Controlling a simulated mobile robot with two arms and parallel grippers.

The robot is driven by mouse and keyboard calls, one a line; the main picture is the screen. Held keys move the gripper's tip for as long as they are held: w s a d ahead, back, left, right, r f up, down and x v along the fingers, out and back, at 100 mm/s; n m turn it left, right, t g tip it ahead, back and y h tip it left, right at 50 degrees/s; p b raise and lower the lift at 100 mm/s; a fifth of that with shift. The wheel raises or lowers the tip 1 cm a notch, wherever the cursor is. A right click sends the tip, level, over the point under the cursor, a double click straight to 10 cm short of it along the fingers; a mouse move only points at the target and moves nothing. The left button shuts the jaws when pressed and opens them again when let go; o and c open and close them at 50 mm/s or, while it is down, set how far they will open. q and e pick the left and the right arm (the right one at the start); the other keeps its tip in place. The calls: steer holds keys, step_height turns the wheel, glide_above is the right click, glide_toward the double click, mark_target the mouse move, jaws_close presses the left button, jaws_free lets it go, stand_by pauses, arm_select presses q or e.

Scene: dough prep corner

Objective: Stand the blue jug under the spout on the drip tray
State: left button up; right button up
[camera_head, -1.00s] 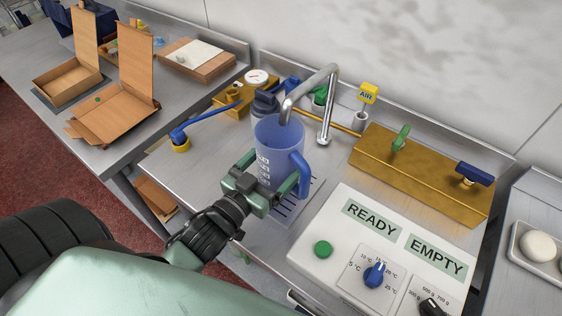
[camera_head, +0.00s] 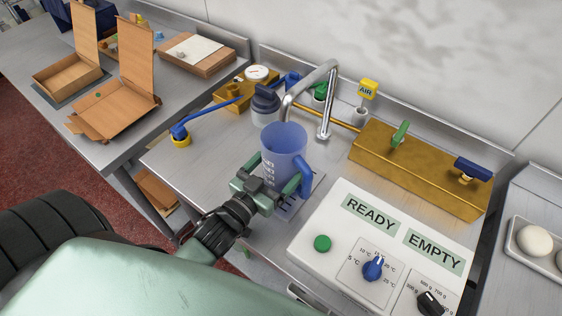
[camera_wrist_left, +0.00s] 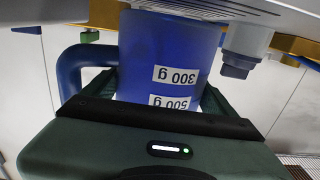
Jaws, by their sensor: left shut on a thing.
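The blue jug (camera_head: 284,152) is translucent, upright and has white labels and a handle on its right side. My left gripper (camera_head: 279,184) is shut on the jug's body from the front. In the left wrist view the jug (camera_wrist_left: 170,60) appears upside down between the fingers. The slatted drip tray (camera_head: 316,188) lies below the jug, partly hidden by jug and gripper. I cannot tell whether the jug's base touches it. My right gripper is not in view.
A white control panel (camera_head: 384,240) with READY and EMPTY labels stands close on the right. A brass block (camera_head: 420,172) with valves is behind it. A dark-capped container (camera_head: 265,101) stands behind the jug. The counter left of the jug is mostly clear.

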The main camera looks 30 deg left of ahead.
arm_select(q)
steer(key=shift+f, duration=0.2)
steer(key=o, duration=1.4)
steer(key=shift+r, duration=0.2)
steer(key=s+a+b, duration=0.1)
steer(key=s+b, duration=0.1)
steer(key=s, duration=1)
steer(key=shift+a+r+b, duration=0.35)
steer(key=shift+r, duration=0.1)
